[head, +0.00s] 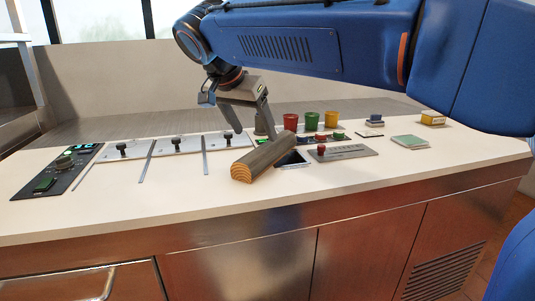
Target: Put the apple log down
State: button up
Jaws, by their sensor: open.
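The apple log (263,158) is a short split piece of wood with grey-brown bark and a pale ringed cut end facing the front. It lies on the pale counter (150,205), right of the lidded panels, slanting back to the right. My gripper (251,138) is open above and behind the log. Its fingers point down, one left of the log and one near its far end. I cannot tell whether a finger touches the log.
Three lidded panels (176,147) with black knobs and a dark control panel (58,171) are on the left. Red, green and yellow cups (311,121) stand behind the log. A lever plate (343,152), a green pad (409,142) and a yellow box (433,118) are on the right. The front counter strip is clear.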

aim_at(264, 145)
jog(key=x, duration=0.4)
jog(key=shift+d+x, duration=0.2)
jog(key=shift+x, duration=1.15)
jog(key=shift+d+x, duration=0.15)
jog(key=shift+x, duration=1.2)
jog(key=shift+s+r, duration=0.1)
jog(key=shift+s, duration=0.05)
jog(key=c, duration=1.7)
jog(key=shift+r, duration=0.1)
notch_tip(264, 145, up, 10)
jog(key=shift+f, duration=0.1)
jog(key=shift+s, duration=0.1)
jog(key=shift+f, duration=4.9)
